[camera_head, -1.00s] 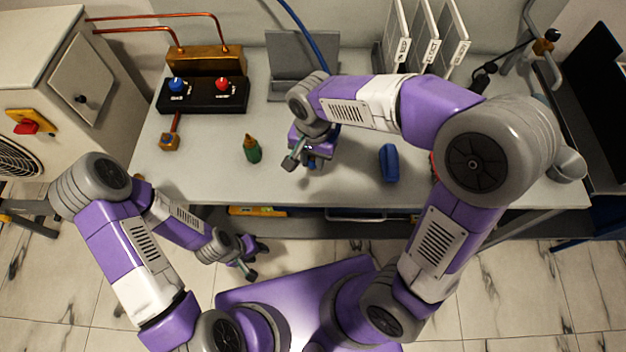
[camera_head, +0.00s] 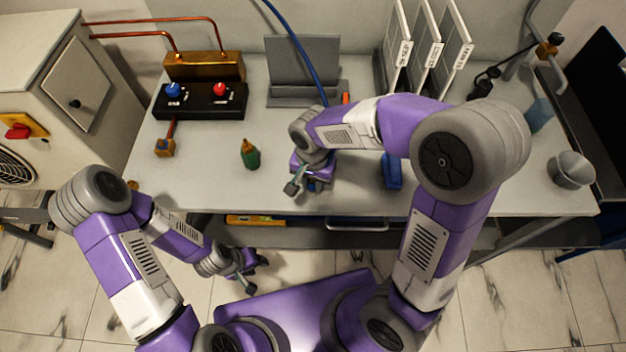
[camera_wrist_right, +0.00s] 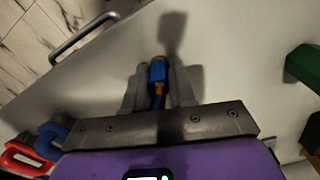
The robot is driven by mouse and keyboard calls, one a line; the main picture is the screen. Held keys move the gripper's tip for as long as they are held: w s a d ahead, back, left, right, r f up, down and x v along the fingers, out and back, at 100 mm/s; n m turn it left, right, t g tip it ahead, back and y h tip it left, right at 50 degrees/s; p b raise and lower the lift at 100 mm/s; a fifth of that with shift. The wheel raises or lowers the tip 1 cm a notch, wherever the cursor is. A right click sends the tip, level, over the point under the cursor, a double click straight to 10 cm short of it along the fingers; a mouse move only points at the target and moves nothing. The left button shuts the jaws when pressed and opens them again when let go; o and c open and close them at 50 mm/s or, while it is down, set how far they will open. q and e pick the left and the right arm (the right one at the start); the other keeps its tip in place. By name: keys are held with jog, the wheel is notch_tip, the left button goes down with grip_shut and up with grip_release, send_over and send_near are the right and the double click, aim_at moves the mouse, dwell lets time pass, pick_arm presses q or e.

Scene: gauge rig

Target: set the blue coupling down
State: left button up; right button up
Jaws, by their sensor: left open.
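The blue coupling (camera_wrist_right: 158,72), with a yellow-orange band, sits between the fingers of my right gripper (camera_wrist_right: 157,82) in the right wrist view. The fingers lie against both its sides, so the gripper is shut on it. In the head view my right gripper (camera_head: 304,187) is low over the front part of the workbench (camera_head: 220,185), and the coupling is mostly hidden. A shadow lies close to its tip; I cannot tell whether it touches the bench. My left gripper (camera_head: 256,274) is open and empty, below and in front of the bench edge.
A green bottle (camera_head: 250,154) stands left of my right gripper. A blue block (camera_head: 391,172) lies to the right, partly under my arm. A blue hose (camera_head: 300,45) runs down behind the gripper.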

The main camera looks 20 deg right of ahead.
jog(key=o, duration=0.4)
jog(key=shift+o, duration=0.2)
notch_tip(320, 180, up, 12)
jog(key=p, duration=0.4)
jog(key=shift+r, duration=0.15)
jog(key=shift+s, duration=0.1)
